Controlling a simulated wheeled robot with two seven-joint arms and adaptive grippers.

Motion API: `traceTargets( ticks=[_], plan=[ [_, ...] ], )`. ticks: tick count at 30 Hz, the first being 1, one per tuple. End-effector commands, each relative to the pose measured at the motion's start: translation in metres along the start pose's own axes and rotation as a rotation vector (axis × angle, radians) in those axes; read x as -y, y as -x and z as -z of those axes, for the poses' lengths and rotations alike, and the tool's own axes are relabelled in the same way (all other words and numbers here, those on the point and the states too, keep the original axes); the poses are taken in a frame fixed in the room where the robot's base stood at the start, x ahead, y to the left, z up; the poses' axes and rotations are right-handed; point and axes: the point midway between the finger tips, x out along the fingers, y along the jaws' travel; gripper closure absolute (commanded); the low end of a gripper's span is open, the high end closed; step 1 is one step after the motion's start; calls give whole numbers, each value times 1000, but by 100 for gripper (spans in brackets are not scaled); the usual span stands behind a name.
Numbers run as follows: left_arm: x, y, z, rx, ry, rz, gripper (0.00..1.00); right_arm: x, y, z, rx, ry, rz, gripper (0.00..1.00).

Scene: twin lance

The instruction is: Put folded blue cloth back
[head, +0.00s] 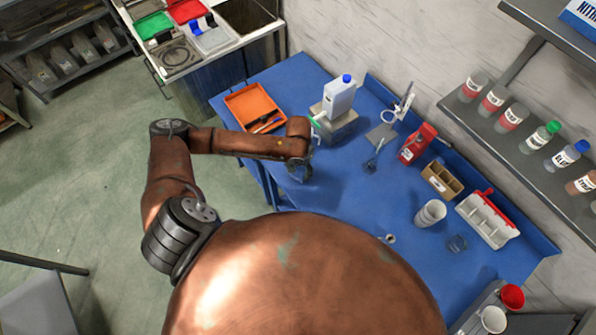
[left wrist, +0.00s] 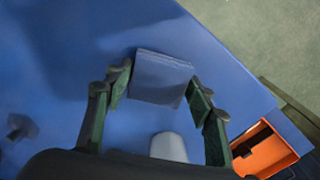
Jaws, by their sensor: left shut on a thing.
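The folded blue cloth (left wrist: 161,78) is a flat blue-grey square between the fingertips of my left gripper in the left wrist view. My left gripper (head: 299,170) is shut on it, over the near left edge of the blue table in the head view. In the head view the cloth is too small and too covered by the gripper to make out clearly. I cannot tell whether the cloth touches the table. My right gripper is not in view.
On the blue table (head: 345,195) stand an orange tray (head: 236,98), a white jug (head: 339,97) on a grey block, a red box (head: 416,143), a cardboard divider box (head: 441,180) and a white caddy (head: 488,220). The table's middle is mostly clear.

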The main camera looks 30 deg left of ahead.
Motion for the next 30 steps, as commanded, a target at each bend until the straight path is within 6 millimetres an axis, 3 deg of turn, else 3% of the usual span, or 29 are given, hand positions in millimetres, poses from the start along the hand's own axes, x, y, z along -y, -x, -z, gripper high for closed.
traceTargets(
  ticks=[3,13,14,21,30],
  plan=[
    [0,-14,0,0,1,1,70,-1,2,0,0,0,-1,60],
    [0,-17,0,0,0,0,70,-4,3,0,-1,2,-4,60],
    [0,-17,0,0,0,0,50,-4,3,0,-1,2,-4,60],
    [0,-17,0,0,0,1,33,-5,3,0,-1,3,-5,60],
    [0,-16,0,-1,0,1,33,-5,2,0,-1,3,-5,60]
  ],
)
